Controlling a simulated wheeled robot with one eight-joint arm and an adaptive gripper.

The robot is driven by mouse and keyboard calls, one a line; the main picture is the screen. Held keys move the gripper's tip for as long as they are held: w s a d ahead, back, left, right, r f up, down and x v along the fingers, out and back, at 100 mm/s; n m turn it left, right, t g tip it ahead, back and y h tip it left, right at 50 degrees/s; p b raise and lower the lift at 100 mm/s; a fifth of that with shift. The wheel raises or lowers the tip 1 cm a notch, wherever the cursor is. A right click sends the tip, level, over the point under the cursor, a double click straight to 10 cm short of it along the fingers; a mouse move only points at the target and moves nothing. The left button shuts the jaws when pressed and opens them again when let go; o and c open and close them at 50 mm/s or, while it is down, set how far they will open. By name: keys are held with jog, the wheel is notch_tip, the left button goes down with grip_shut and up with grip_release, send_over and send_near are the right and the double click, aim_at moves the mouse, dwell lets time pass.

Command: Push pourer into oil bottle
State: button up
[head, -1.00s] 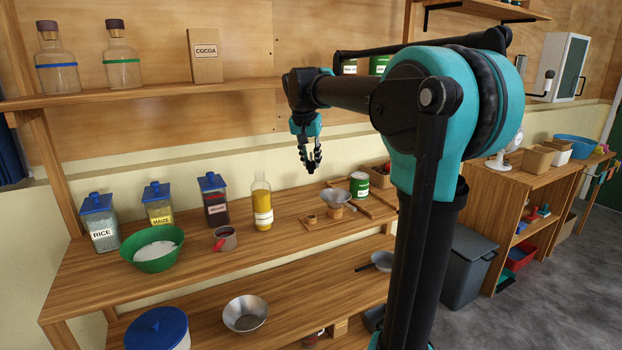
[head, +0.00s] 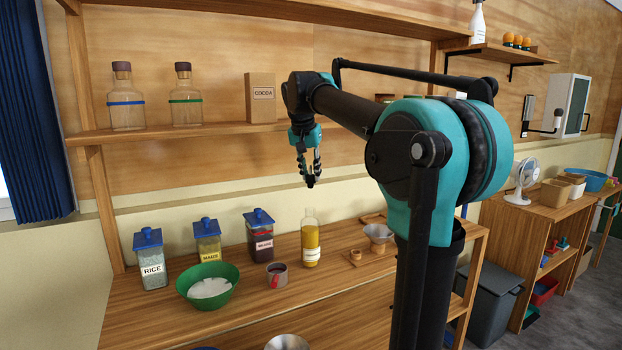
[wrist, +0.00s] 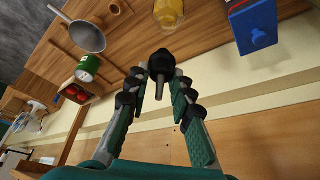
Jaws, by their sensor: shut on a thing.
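My gripper (head: 309,172) is shut on a small dark pourer (wrist: 160,68), whose narrow end shows between the fingertips in the wrist view. The oil bottle (head: 311,243) is clear glass with yellow oil and a white label. It stands upright on the wooden counter. In the head view the gripper and pourer are above the bottle neck, with a gap between. In the wrist view the yellow bottle (wrist: 169,12) shows only in part at the top edge, beyond the pourer. Its mouth is hard to make out there.
Rice (head: 150,262), maize (head: 208,245) and beans (head: 259,238) jars stand left of the bottle. A shelf (head: 220,130) runs above.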

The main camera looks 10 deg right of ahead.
aim_at(309, 183)
jog(key=shift+a+f, duration=0.1)
jog(key=shift+f, duration=3.05)
jog(key=shift+f, duration=0.8)
dwell(0.7)
jog(key=o, duration=1.4)
jog(key=shift+r, duration=4)
jog(key=shift+c, duration=0.4)
